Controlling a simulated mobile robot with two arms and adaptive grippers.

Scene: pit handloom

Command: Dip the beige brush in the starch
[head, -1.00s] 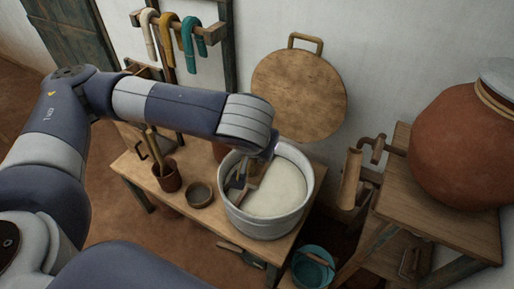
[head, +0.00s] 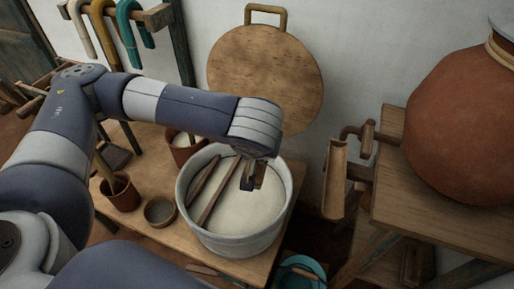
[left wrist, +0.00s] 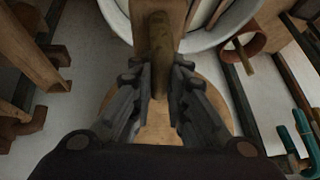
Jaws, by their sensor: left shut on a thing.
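The starch (head: 245,205) is a pale cream surface inside a large grey-white pot (head: 183,205) on a low wooden table. My left gripper (head: 250,182) is over the far middle of the pot. In the left wrist view my left gripper (left wrist: 160,85) is shut on the beige brush's brown handle (left wrist: 160,45), with a tan wooden part of the brush (left wrist: 143,12) beyond it. In the head view the brush is mostly hidden by the gripper, so I cannot tell whether it touches the starch. My right gripper is out of view.
Two brown sticks (head: 214,195) lean in the pot's left side. A brown cup with a handle in it (head: 123,195), a small bowl (head: 160,211) and another brown pot (head: 184,155) stand to the left. A round wooden lid (head: 262,75) is behind. A teal bucket (head: 300,268) is below.

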